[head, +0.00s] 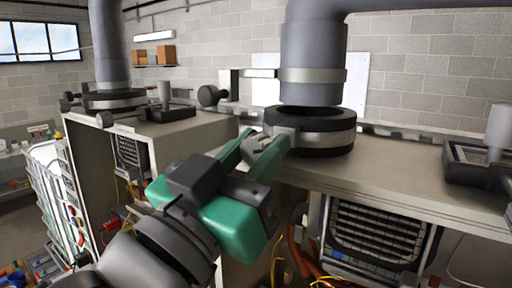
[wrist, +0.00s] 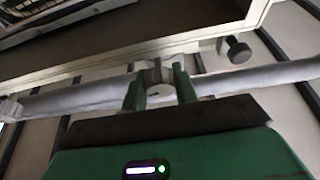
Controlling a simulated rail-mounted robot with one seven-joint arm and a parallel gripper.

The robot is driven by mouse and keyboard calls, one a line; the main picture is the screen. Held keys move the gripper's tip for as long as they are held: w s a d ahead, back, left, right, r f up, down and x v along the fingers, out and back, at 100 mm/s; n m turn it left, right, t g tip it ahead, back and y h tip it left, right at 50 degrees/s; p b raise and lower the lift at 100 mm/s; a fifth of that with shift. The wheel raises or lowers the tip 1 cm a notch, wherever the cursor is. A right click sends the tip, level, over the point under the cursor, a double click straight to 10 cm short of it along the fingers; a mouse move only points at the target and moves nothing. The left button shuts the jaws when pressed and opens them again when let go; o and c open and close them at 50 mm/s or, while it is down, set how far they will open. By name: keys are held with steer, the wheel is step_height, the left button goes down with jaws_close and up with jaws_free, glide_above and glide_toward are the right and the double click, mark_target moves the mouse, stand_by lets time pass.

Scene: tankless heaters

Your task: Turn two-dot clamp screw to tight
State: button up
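A dark ring with a pale metal clamp band (head: 325,139) sits on the near heater's top, under a grey vertical pipe (head: 312,45). My green gripper (head: 262,143) reaches in from below, its fingertips at the left side of this clamp. In the wrist view my two fingers (wrist: 159,88) stand apart, on either side of a small pale grey part (wrist: 158,76), perhaps the clamp screw. I cannot tell whether they touch it. No dot marks can be made out, and the screw is mostly hidden by the fingers in the head view.
A dark round knob (head: 209,95) on a bracket is left of the pipe; a dark knob (wrist: 237,48) shows in the wrist view. Another clamped pipe (head: 112,99) stands on the far-left heater. A dark fitting (head: 480,163) sits at the right. The heater top between is clear.

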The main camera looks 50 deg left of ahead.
steer(key=c, duration=0.4)
steer(key=shift+f+m+b, duration=0.1)
steer(key=shift+m+b, duration=0.25)
steer(key=shift+m, duration=0.15)
steer(key=shift+m+h+b, duration=0.55)
steer(key=shift+m+h, duration=0.05)
steer(key=shift+m, duration=0.3)
steer(key=shift+m+h+b, duration=0.75)
steer(key=shift+m, duration=0.8)
steer(key=shift+m+h+b, duration=0.75)
steer(key=shift+m, duration=0.8)
steer(key=o, duration=1)
